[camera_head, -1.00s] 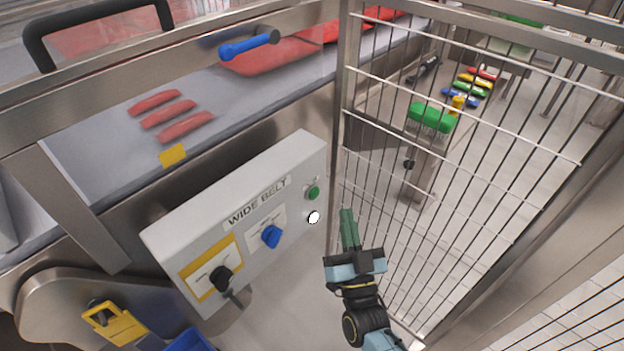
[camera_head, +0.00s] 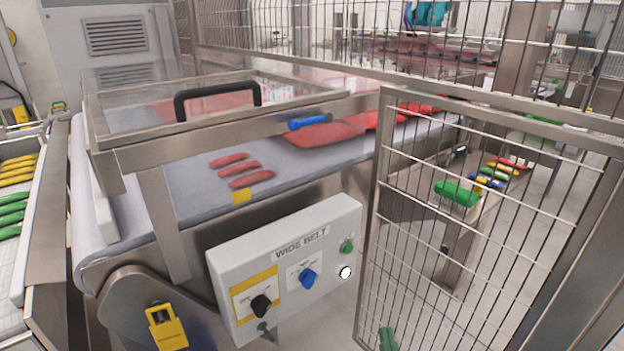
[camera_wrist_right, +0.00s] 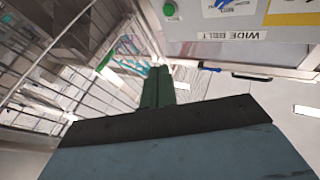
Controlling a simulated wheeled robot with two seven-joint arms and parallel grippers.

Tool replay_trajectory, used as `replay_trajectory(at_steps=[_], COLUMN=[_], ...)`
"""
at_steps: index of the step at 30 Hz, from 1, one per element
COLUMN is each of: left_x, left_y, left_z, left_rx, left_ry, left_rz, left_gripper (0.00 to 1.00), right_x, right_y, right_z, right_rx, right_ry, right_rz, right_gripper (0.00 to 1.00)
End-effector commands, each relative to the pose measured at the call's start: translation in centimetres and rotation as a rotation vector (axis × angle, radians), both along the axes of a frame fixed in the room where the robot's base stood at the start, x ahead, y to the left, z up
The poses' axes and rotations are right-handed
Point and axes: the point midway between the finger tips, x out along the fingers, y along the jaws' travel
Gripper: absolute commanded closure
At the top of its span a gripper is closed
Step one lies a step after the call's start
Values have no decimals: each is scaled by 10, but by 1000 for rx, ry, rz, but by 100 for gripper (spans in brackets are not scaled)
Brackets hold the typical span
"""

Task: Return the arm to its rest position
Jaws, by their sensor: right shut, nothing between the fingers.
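My right gripper (camera_head: 387,340) shows only as its green fingertips at the bottom edge of the head view, below the control box and in front of the wire fence. In the right wrist view its green fingers (camera_wrist_right: 158,86) are together and empty, with the dark and blue gripper body below them. The fingers touch nothing that I can see. The grey WIDE BELT control box (camera_head: 285,268) has a black knob (camera_head: 261,305), a blue knob (camera_head: 308,278), a green button (camera_head: 347,246) and a white button (camera_head: 345,272). My left gripper is out of view.
The wire fence (camera_head: 470,230) stands right of the control box. A conveyor (camera_head: 190,190) with red packs lies behind the box, under a clear cover with a black handle (camera_head: 217,97). A yellow lock (camera_head: 166,328) hangs at lower left. Green and yellow items lie at far left.

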Motion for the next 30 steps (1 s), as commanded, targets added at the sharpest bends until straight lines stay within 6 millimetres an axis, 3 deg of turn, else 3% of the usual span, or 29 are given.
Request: replay_trajectory(at_steps=[8, 13, 21, 30], left_x=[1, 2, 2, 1], left_y=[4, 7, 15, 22], left_z=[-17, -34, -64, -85], left_rx=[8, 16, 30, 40], left_ry=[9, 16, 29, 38], left_rz=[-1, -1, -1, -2], left_gripper=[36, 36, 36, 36], right_x=[-6, -26, -97, -176], right_y=[-6, -19, -55, -94], right_z=[-45, -89, -152, -174], right_rx=[-84, -165, -310, -411], right_ry=[278, 558, 1070, 1473], right_rz=[58, 99, 135, 124], right_gripper=[100, 100, 100, 100])
